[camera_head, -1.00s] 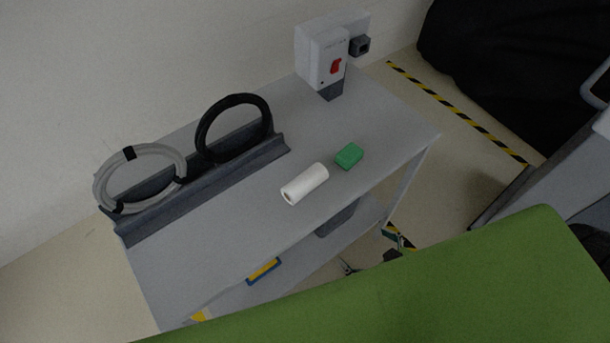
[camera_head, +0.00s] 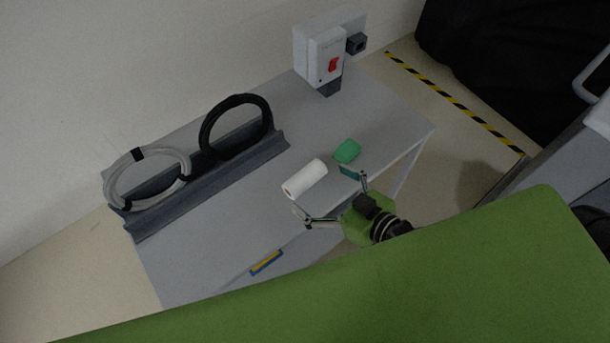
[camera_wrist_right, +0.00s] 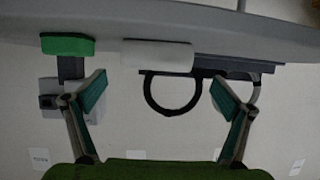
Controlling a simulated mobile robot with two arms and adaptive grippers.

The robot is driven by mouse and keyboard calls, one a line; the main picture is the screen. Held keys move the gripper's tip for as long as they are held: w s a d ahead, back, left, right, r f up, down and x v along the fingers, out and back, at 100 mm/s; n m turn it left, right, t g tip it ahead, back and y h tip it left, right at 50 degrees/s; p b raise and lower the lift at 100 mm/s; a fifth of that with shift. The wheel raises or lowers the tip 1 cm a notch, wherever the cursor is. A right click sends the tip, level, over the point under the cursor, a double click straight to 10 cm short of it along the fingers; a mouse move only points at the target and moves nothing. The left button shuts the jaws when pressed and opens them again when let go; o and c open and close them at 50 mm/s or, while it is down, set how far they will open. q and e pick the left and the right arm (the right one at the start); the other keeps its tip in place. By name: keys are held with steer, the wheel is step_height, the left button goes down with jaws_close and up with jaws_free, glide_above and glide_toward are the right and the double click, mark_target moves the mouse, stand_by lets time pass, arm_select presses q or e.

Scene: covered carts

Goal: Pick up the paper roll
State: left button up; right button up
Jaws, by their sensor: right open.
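The white paper roll (camera_head: 304,179) lies on its side on the grey cart top near its front edge. It also shows in the right wrist view (camera_wrist_right: 157,55), ahead of the fingers and roughly between them. My right gripper (camera_head: 326,194) is open and empty at the front edge of the cart, with its fingers spread towards the roll and apart from it. In the right wrist view both fingers of the gripper (camera_wrist_right: 157,95) show wide apart. My left gripper is not in view.
A green block (camera_head: 347,151) lies just right of the roll, close to one finger. A grey rail (camera_head: 210,181) holding a grey coil (camera_head: 113,182) and a black coil (camera_head: 203,133) runs along the back. A white switch box (camera_head: 313,60) stands at the back right.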

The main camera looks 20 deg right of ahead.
mark_target(309, 179)
steer(key=shift+d+p+x, duration=0.15)
steer(key=shift+p+x, duration=0.2)
steer(key=shift+x, duration=1.35)
steer(key=shift+d+p+x, duration=0.15)
steer(key=shift+p+x, duration=0.15)
steer(key=shift+x, duration=1.4)
steer(key=c, duration=1.3)
